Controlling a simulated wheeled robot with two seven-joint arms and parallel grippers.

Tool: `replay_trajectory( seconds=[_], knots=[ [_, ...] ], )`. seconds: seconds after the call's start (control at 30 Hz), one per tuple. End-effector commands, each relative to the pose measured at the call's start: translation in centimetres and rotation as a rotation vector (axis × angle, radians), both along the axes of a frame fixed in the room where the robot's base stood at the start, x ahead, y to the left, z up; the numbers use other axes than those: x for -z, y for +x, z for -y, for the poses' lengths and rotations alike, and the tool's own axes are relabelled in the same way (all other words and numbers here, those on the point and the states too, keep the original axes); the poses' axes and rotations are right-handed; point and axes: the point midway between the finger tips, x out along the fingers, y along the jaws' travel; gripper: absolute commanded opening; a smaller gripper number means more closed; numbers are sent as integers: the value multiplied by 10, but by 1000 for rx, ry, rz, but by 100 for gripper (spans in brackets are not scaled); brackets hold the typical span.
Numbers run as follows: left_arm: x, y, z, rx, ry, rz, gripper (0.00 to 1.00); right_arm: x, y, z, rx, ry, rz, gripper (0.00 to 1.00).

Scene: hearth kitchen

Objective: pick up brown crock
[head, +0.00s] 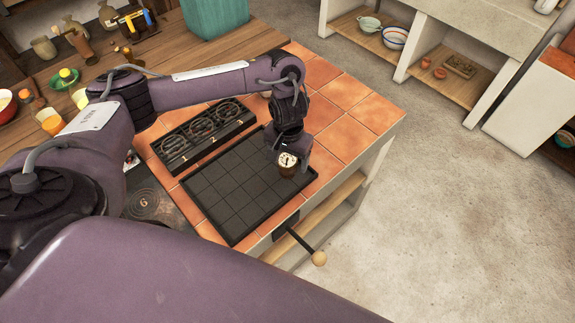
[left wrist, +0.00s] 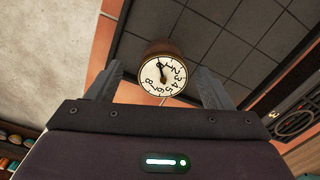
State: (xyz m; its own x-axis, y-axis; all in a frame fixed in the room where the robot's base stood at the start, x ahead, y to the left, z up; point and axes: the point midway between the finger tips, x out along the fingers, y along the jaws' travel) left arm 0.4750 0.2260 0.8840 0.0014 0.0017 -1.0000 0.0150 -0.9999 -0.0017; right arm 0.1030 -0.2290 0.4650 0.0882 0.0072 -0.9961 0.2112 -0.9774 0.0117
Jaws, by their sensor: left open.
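The brown crock (head: 287,171) is a small, round brown pot whose top carries a white clock-like dial. It stands at the right end of the black gridded tray (head: 225,192) on the tiled counter. In the left wrist view the crock (left wrist: 160,48) shows with its dial facing the camera. My left gripper (head: 289,158) points down at it and is open. Its two fingers (left wrist: 160,80) lie to either side of the crock, with a visible gap on each side. The gripper partly hides the crock in the head view. My right gripper is not in view.
A black rack with round rings (head: 205,132) lies beside the tray. A rod with a pale knob (head: 319,258) sticks out from the counter front. Bare orange tiles (head: 345,92) lie to the right. Jars and bowls crowd the wooden counter (head: 150,65) at left.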

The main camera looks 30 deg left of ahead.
Motion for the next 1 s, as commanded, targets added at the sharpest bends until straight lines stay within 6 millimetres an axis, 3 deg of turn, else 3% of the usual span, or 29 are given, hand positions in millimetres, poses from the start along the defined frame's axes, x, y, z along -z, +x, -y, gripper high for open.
replay_trajectory(
  seconds=[0.03,0.2,0.5,0.93,1.0],
  knots=[
    [15,-1,-2,-4,-1,-6,74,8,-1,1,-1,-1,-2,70],
    [35,0,-2,0,-1,-2,74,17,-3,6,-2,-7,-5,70],
    [37,1,-3,1,-1,1,74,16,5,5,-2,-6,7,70],
    [37,1,-3,1,0,1,19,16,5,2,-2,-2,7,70],
    [37,1,-3,1,-1,2,18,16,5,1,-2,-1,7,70]
  ],
)
